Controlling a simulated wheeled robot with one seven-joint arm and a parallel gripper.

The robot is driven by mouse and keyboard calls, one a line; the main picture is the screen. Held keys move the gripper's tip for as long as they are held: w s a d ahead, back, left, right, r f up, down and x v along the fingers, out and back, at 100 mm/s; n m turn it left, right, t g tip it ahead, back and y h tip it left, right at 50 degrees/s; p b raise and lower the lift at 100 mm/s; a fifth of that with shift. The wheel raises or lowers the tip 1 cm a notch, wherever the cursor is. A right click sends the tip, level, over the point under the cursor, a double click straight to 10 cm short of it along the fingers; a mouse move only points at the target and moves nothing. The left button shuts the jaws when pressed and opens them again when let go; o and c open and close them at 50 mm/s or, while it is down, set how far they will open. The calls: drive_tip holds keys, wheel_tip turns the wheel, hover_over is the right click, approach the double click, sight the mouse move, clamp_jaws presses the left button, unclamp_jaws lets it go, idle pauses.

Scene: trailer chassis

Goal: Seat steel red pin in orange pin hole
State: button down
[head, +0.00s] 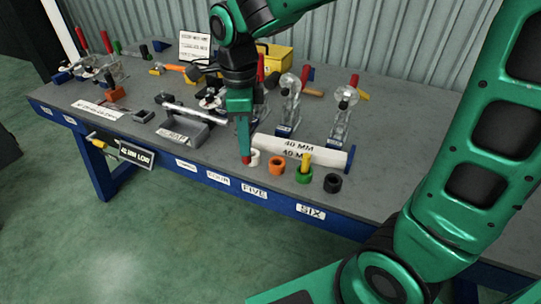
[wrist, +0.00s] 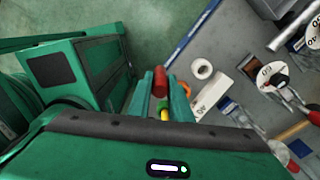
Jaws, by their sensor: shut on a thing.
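My gripper (head: 243,150) points down over the bench's front edge area and is shut on the red pin (head: 246,160). The pin's red end shows below the fingertips, just left of the white ring (head: 255,156). In the wrist view the red pin (wrist: 160,82) sits between the two fingers (wrist: 162,95). The orange pin hole (head: 276,166) is an orange ring on the bench, right of the white ring. It is apart from the pin. In the wrist view the orange ring (wrist: 186,88) is mostly hidden behind a finger.
A green ring (head: 303,174) holding a yellow pin (head: 306,160) and a black ring (head: 333,183) stand farther right. A white "40 MM" block (head: 285,147) lies behind the rings. Clear clamp-like stands (head: 341,117) rise behind it. A grey tray (head: 183,133) is left.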

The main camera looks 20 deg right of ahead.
drive_tip(key=shift+w+d+f, duration=0.85)
drive_tip(key=shift+d+f, duration=0.85)
drive_tip(key=shift+f, duration=0.1)
drive_tip(key=shift+w+d+f, duration=0.8)
drive_tip(key=shift+d+f, duration=0.95)
drive_tip(key=shift+f, duration=0.1)
drive_tip(key=shift+w+d+f, duration=0.85)
drive_tip(key=shift+d+f, duration=0.85)
drive_tip(key=shift+f, duration=0.1)
drive_tip(key=shift+f, duration=0.1)
drive_tip(key=c, duration=1.7)
unclamp_jaws()
drive_tip(key=shift+o, duration=0.4)
